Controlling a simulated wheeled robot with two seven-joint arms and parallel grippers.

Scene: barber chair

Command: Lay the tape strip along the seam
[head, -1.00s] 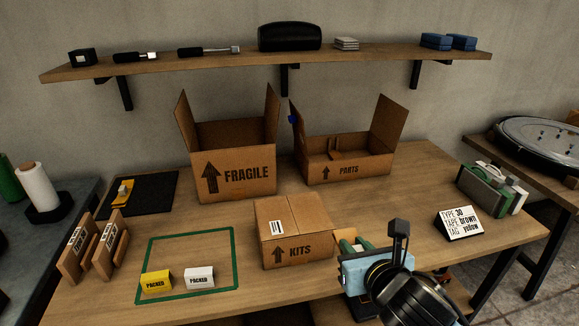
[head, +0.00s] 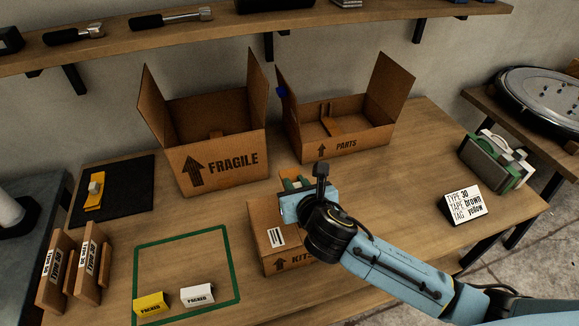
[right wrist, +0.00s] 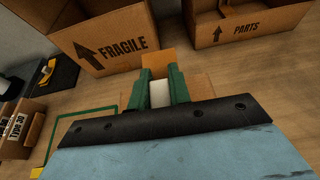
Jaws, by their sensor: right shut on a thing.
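The closed KITS box (head: 257,228) stands on the table, partly hidden under my right gripper (head: 294,184). Its white label (head: 276,237) shows, but most of its top seam is covered by my arm. In the right wrist view my right gripper (right wrist: 159,74) has its green fingers shut on a flat tan piece, seemingly the tape strip (right wrist: 157,61), which sticks out past the fingertips. The box top (right wrist: 194,86) lies below the fingers; I cannot tell whether the strip touches it. A white patch shows between the fingers. My left gripper is out of view.
Open FRAGILE (head: 222,160) and PARTS (head: 345,140) boxes stand behind. A card (head: 464,203) reads type 30, tape brown, tag yellow. Yellow (head: 151,303) and white (head: 198,296) PACKED tags lie in the green outline (head: 237,262). Tape dispensers (head: 496,160) stand at right.

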